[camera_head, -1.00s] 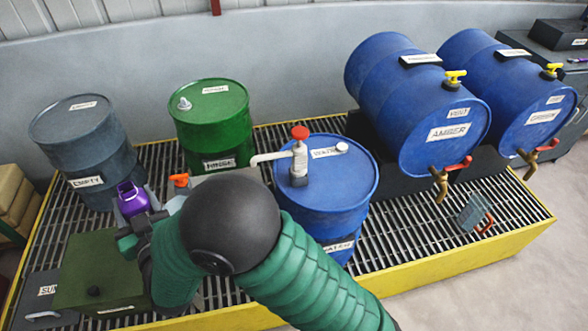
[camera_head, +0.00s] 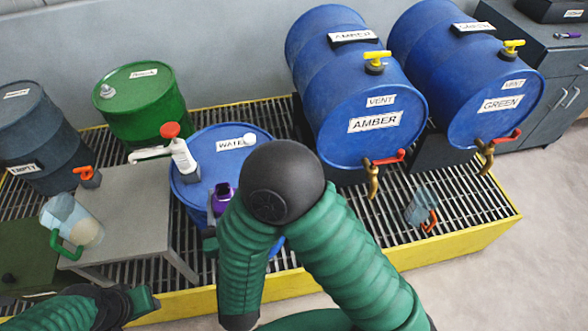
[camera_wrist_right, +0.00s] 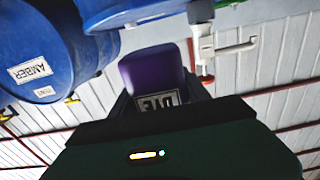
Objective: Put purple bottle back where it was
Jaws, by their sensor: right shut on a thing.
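The purple bottle (camera_head: 223,195) is held by my right gripper (camera_head: 216,212) in front of the blue WATER drum (camera_head: 190,190); my own arm hides much of both. In the right wrist view the bottle (camera_wrist_right: 150,72) sits between the jaws, with an upside-down DYE label facing the camera. My right gripper (camera_wrist_right: 155,100) is shut on it. My left gripper (camera_head: 128,303) is at the lower left, near the front yellow edge; its fingers are not clear enough to tell open from shut.
A grey table (camera_head: 135,205) holds a clear jug (camera_head: 68,215) with a green handle. A red-handled jug (camera_head: 420,205) stands on the grating below the AMBER drum (camera_head: 350,110) and GREEN drum (camera_head: 475,85). A grey cabinet (camera_head: 550,70) stands at the far right, with a small purple item (camera_head: 567,35) on top.

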